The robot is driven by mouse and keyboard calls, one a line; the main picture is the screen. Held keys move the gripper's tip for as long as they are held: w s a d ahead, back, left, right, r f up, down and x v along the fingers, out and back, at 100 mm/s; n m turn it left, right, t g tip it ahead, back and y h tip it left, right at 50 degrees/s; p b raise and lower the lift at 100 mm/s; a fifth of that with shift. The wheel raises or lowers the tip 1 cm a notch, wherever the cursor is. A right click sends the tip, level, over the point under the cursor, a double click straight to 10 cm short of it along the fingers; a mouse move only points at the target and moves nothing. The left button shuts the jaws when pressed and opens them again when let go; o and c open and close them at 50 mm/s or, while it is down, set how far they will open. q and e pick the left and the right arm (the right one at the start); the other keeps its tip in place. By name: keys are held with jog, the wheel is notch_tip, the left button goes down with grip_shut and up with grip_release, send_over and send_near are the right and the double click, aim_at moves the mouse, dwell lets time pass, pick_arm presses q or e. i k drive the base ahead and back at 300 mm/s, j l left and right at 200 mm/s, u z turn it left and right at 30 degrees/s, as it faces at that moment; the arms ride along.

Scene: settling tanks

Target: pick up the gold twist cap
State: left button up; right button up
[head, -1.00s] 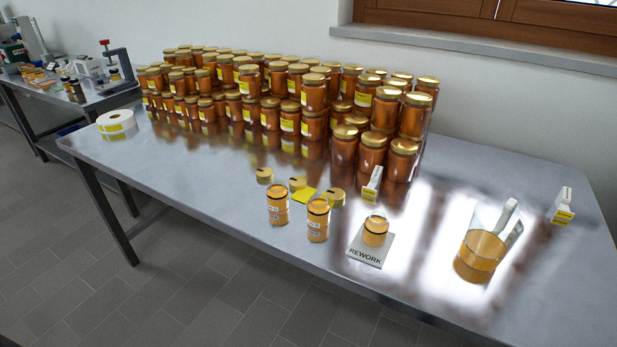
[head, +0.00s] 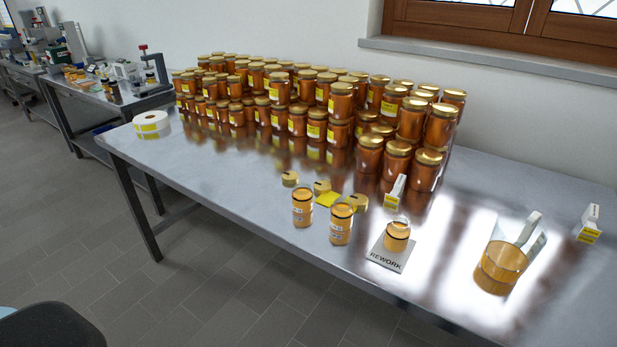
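Three gold caps lie on the steel table in the head view: a left cap (head: 290,179), a middle cap (head: 321,186) and a right cap (head: 358,203). They lie behind two open-looking amber jars, a left jar (head: 302,207) and a right jar (head: 341,224). A yellow square (head: 327,200) lies beside the middle cap. I cannot tell which cap is the named one. Neither of my grippers is in view.
Stacked gold-lidded jars (head: 338,102) fill the table's back. A jar (head: 397,237) stands on the REWORK plate (head: 377,258). A jug of amber liquid (head: 505,262) and small white-yellow signs (head: 395,190) stand rightward. A dark rounded shape (head: 45,328) shows at bottom left.

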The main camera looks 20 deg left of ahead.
aim_at(289, 176)
jog(key=j+z, duration=0.3)
jog(key=z, duration=0.15)
jog(key=j+z, duration=0.3)
jog(key=z, duration=0.15)
jog(key=k+j+z, duration=0.1)
jog(key=j, duration=0.2)
jog(key=k+j+z, duration=0.15)
jog(key=j, duration=0.15)
jog(key=j+z, duration=0.1)
jog(key=j, duration=0.15)
jog(key=k+j, duration=0.15)
jog(key=j, duration=0.15)
jog(key=k+j, duration=0.1)
jog(key=j, duration=0.2)
jog(key=k+j+z, duration=0.1)
jog(key=j, duration=0.2)
